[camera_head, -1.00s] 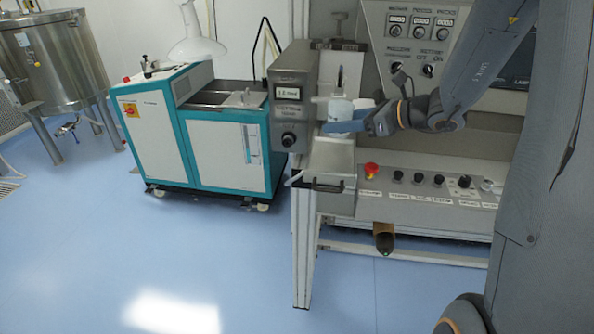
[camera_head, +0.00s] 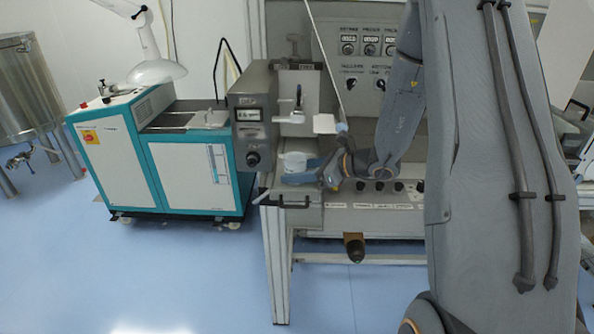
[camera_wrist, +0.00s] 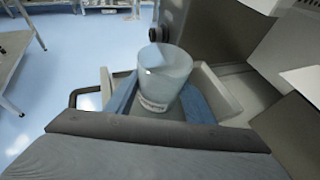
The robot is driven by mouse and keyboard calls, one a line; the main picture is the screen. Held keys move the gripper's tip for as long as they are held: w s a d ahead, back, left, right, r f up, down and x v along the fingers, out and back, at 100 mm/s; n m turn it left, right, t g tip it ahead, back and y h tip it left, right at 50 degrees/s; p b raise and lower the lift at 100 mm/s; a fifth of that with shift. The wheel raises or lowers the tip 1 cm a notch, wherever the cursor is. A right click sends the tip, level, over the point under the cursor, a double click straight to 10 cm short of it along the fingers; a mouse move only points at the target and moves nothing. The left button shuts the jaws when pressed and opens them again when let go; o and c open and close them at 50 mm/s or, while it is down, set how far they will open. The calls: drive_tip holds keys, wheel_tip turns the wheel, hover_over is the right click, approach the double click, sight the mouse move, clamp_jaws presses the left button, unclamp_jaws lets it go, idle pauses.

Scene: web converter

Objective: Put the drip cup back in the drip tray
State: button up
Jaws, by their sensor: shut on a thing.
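The drip cup (camera_wrist: 164,75) is a whitish translucent cup, held upright between the blue fingers of my gripper (camera_wrist: 160,98) in the wrist view. In the head view the cup (camera_head: 294,160) shows at the tip of my gripper (camera_head: 300,176), which is shut on it. The drip tray (camera_wrist: 225,92) is a pale, shallow, drawer-like tray with a dark handle; the cup is over it in the wrist view. In the head view the tray (camera_head: 300,216) is just below the gripper. I cannot tell whether the cup's base touches the tray floor.
A grey control box (camera_head: 252,116) stands left of the cup. A white plate on an arm (camera_head: 324,124) is above and right of it. A panel with several black knobs (camera_head: 378,187) lies to the right. A teal-and-white cabinet (camera_head: 165,155) stands at the left; the blue floor in front is clear.

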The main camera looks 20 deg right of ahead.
drive_tip(key=shift+f, duration=0.15)
drive_tip(key=o, duration=1.1)
drive_tip(key=shift+o, duration=0.2)
drive_tip(key=shift+d+r, duration=0.1)
drive_tip(key=shift+r, duration=0.15)
drive_tip(key=b+v, duration=0.3)
drive_tip(key=v, duration=0.9)
drive_tip(key=shift+f, duration=0.1)
